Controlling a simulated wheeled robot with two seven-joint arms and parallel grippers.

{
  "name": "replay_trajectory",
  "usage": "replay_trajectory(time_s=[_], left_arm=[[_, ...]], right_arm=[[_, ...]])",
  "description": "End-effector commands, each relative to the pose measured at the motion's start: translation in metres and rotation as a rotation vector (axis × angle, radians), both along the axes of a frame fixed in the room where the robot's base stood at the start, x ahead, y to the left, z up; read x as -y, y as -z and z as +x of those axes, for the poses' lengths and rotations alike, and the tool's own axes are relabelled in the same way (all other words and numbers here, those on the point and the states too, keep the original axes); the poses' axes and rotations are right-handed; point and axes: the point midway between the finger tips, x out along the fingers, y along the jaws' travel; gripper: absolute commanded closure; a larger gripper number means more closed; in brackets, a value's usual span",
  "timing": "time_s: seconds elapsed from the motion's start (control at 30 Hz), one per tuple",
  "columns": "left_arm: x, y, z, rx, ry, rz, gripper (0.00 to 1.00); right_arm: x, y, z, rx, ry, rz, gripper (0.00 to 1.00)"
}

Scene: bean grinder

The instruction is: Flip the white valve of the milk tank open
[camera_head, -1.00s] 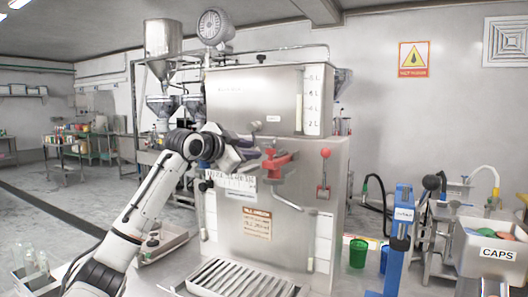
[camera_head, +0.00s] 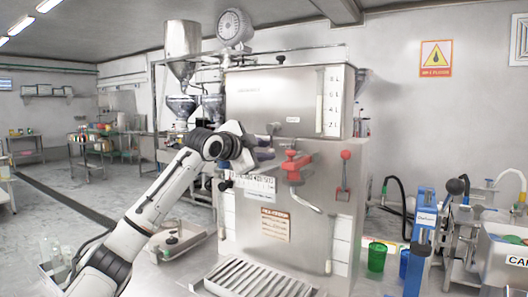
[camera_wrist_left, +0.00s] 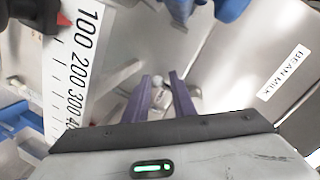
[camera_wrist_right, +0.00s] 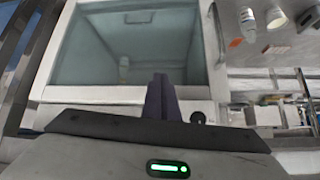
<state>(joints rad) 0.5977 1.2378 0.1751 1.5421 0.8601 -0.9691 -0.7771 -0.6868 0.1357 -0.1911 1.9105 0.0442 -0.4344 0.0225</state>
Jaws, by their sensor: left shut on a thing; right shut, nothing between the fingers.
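The steel milk tank (camera_head: 260,95) stands in the middle of the head view, with a level scale at its right. My left gripper (camera_head: 262,146) is at the tank's lower left front. In the left wrist view, its purple fingers (camera_wrist_left: 162,80) are shut on a small pale piece, the white valve (camera_wrist_left: 158,84), mostly hidden between them. A BEAN MILK label (camera_wrist_left: 283,72) is to the right there. How far the valve is turned cannot be told. My right gripper (camera_wrist_right: 160,82) is shut and empty, seen only in the right wrist view, before an open bin (camera_wrist_right: 135,50).
A red valve with a spout (camera_head: 293,166) is close right of my left gripper. A red-knobbed lever (camera_head: 345,170) is further right. A slatted drip tray (camera_head: 258,281) is below. A green cup (camera_head: 377,256) and a blue stand (camera_head: 421,240) are at the right.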

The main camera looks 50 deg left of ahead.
Motion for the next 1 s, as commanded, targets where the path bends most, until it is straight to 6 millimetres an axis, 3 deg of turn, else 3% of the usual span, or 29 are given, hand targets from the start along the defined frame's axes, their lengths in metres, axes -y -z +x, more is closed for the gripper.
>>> replay_trajectory(time_s=[0.03,0.17,0.57,0.8,1.0], left_arm=[[0.001,-0.01,-0.001,0.021,0.003,0.014,0.75],[0.001,-0.009,-0.001,0.019,0.002,0.011,0.55],[0.002,-0.002,-0.007,0.009,0.001,0.006,0.55],[0.017,-0.006,-0.043,0.012,0.001,0.009,0.55],[0.03,-0.016,-0.077,0.015,0.001,0.008,0.55]], right_arm=[[0.0,0.0,0.0,-0.001,0.0,0.0,1.0],[0.0,0.0,0.0,-0.001,0.0,0.0,1.0],[0.0,0.009,-0.001,-0.005,-0.002,-0.002,1.0],[-0.004,0.032,0.001,-0.004,-0.013,-0.006,1.0],[-0.014,0.034,0.007,0.012,-0.028,0.003,1.0]])
